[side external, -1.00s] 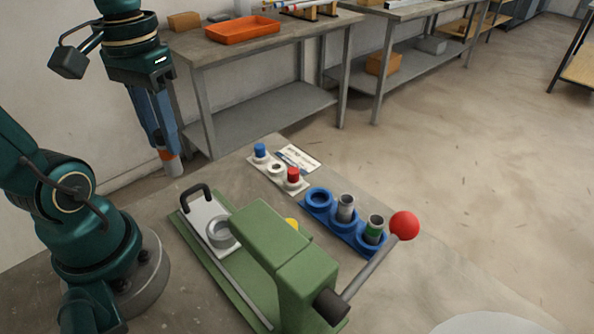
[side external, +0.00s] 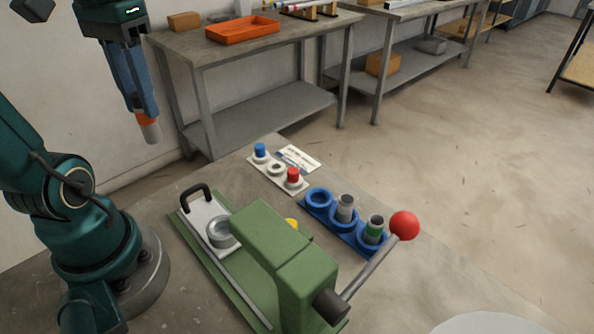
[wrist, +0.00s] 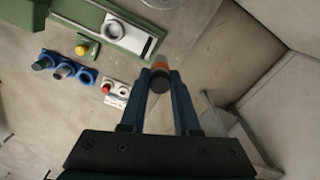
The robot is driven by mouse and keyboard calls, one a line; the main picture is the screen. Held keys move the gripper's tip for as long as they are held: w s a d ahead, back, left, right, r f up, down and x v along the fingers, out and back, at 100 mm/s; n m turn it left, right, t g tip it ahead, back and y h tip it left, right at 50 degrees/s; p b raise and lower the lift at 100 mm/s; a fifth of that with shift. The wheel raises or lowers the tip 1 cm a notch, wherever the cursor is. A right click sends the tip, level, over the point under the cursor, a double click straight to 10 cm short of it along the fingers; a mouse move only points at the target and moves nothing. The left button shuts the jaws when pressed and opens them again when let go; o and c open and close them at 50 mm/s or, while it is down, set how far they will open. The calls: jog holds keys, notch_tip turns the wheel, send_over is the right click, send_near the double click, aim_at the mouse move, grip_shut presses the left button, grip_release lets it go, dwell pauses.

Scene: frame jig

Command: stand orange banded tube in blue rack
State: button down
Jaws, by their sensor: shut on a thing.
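In the wrist view the orange band and dark end of the tube (wrist: 159,80) show between the fingertips (wrist: 160,74). The blue rack (side external: 329,217) lies on the bench, well right of and below my gripper in the side view. Its far-left ring is empty. Its middle ring holds a grey tube (side external: 345,208) and its near ring a green banded tube (side external: 374,229), both upright. The rack also shows in the wrist view (wrist: 85,75).
A green press (side external: 271,240) with a red ball handle (side external: 404,225) stands close in front of the rack. A white holder (side external: 269,177) with a blue cap (side external: 259,150) and a red cap (side external: 293,175) is beside the rack. A label card (side external: 298,158) lies behind it.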

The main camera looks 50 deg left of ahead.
jog(key=shift+r, duration=0.1)
dwell(0.3)
jog(key=shift+w+a+r+n, duration=0.15)
jog(key=shift+w+a+n, duration=0.05)
jog(key=shift+w+n, duration=0.1)
jog(key=w+d+m, duration=0.1)
jog(key=w+m, duration=0.1)
jog(key=w, duration=1.1)
jog(key=shift+w+d+f+m, duration=0.75)
jog(key=shift+w+d+f, duration=0.3)
jog(key=shift+d+f, duration=1.4)
jog(key=shift+w+d+f+m, duration=0.8)
jog(key=shift+w+d+f, duration=0.3)
jog(key=shift+d+f, duration=1.3)
jog(key=shift+w+d+f+m, duration=0.75)
jog(key=shift+w+d+f, duration=0.3)
jog(key=shift+d+f, duration=1.4)
jog(key=shift+d+r, duration=0.1)
jog(key=shift+d, duration=0.1)
jog(key=shift+f, duration=1.05)
